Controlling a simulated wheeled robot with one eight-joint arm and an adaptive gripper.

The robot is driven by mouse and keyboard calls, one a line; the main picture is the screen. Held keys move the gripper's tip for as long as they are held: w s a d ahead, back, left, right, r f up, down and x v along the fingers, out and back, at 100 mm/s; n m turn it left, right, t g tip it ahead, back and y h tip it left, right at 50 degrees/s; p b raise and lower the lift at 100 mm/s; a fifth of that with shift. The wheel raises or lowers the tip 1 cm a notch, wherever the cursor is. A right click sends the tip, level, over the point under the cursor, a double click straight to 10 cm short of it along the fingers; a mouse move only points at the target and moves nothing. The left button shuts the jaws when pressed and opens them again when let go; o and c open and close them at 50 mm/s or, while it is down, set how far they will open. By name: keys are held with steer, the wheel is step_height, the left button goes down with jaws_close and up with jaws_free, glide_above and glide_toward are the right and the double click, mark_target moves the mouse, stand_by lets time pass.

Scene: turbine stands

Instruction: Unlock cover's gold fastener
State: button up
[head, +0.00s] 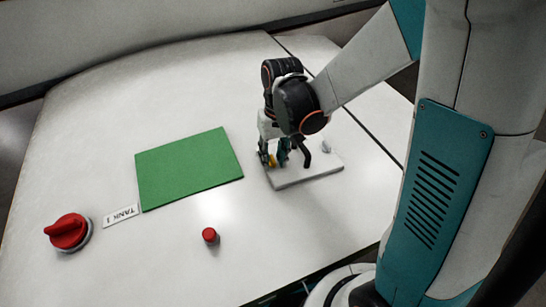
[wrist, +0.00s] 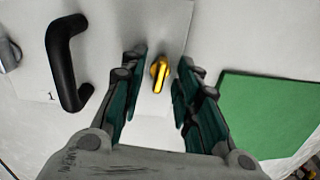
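The gold fastener (wrist: 160,74) sits near the edge of the pale cover (wrist: 118,40), its yellow grip pointing toward my wrist in the wrist view. In the head view the fastener (head: 272,160) is a small yellow patch at the left end of the cover (head: 310,178). My gripper (wrist: 162,85) is open, with one teal finger on each side of the fastener and visible gaps to both. In the head view my gripper (head: 273,158) is over the cover's left end, partly hidden by my arm.
A black handle (wrist: 66,62) and a grey fastener (wrist: 8,55) are on the cover. A green mat (head: 190,167) lies to the left. A red knob (head: 68,231), a "TANK 1" label (head: 121,215) and a small red button (head: 210,236) are on the white table (head: 150,270).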

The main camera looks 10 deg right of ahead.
mark_target(273, 159)
steer(key=shift+o, duration=0.9)
steer(key=shift+w+d+r+p, duration=0.15)
steer(key=shift+r+p, duration=0.75)
steer(key=shift+r, duration=0.35)
steer(key=shift+w+d+r+p, duration=0.1)
steer(key=shift+r+p, duration=0.75)
steer(key=shift+r, duration=0.4)
